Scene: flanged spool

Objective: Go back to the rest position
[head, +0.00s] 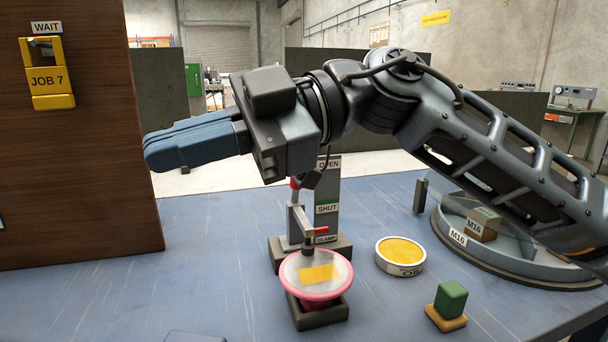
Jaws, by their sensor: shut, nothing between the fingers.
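My gripper (190,142) is in the head view at upper left, its blue fingers together and empty, pointing left above the table. My arm reaches in from the right. Below it, the flanged spool (304,290), pink with a pale top and a yellow patch, sits on a dark square base. A clamp (308,235) with a red-tipped handle stands behind the spool, its arm reaching over the spool's top. I cannot tell whether it touches. The clamp's post (327,200) carries OPEN, SHUT and CLAMP labels. My gripper is apart from all of these.
A wooden panel (75,220) with WAIT and JOB 7 signs stands at left, close to my fingertips. A round tin (400,257), a green block on a yellow base (449,299) and a round clear-walled holder with M16 labels (457,238) are at right. The front-left tabletop (170,290) is mostly clear.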

